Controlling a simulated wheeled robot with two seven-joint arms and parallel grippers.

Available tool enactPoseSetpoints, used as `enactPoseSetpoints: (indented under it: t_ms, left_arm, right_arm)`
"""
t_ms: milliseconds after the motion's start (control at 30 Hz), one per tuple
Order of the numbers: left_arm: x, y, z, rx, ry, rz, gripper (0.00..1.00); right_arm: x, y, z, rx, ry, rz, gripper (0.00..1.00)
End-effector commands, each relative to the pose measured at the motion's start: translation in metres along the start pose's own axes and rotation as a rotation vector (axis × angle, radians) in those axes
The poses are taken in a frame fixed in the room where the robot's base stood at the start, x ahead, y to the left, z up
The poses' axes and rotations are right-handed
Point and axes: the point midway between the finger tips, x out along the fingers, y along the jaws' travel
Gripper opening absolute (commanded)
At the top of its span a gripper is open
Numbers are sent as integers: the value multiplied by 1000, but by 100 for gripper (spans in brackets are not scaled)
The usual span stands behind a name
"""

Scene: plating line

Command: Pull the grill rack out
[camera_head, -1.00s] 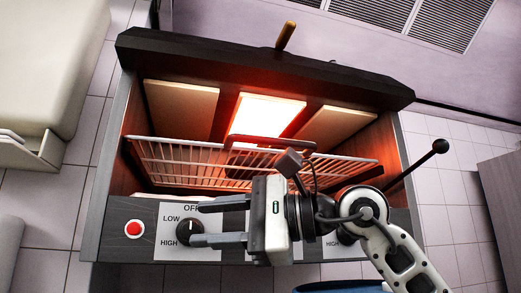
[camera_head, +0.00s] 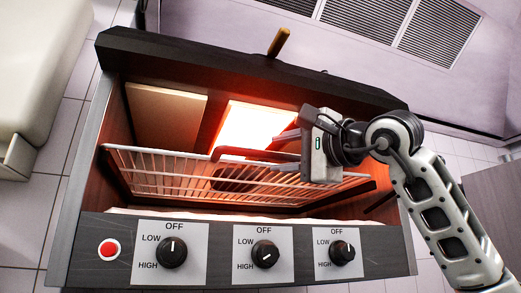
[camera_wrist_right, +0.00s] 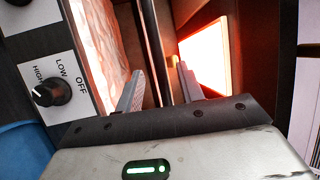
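The grill rack (camera_head: 160,165) is a pale wire shelf inside the grill (camera_head: 85,160), below the glowing heater. A dark reddish handle bar (camera_head: 235,154) stands along its front middle. My right gripper (camera_head: 283,141) is at the right end of this bar, over the rack, with its fingers pointing left. In the right wrist view its two fingers (camera_wrist_right: 158,72) are apart, with dark bars running between and beyond them. I cannot tell whether either finger touches the handle. The gripper body hides the right part of the rack. My left gripper is not in view.
The front panel has a red button (camera_head: 108,249) and three knobs, including the left one (camera_head: 172,252). A glowing heater panel (camera_head: 250,127) is close behind my right gripper. A wooden-tipped lever (camera_head: 278,42) rises at the back. Tiled floor lies around the grill.

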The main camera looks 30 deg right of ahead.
Motion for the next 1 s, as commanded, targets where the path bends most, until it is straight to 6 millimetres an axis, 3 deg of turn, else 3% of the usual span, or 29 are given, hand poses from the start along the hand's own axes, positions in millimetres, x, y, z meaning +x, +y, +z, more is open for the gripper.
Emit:
enactPoseSetpoints:
  t_ms: [100,300,733,767,900,1000]
  left_arm:
    - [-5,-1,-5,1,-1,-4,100]
    - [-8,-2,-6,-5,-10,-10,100]
    - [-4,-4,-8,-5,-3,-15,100]
    - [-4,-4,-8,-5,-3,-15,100]
    - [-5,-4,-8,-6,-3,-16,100]
    - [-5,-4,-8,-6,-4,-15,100]
  right_arm:
    - [27,-2,0,2,-1,4,38]
    - [55,-2,0,2,-2,2,38]
    - [65,0,0,1,-2,0,38]
    - [65,0,0,1,-2,0,35]
    - [65,0,0,1,-2,-1,0]
    - [64,-1,0,1,-1,-3,0]
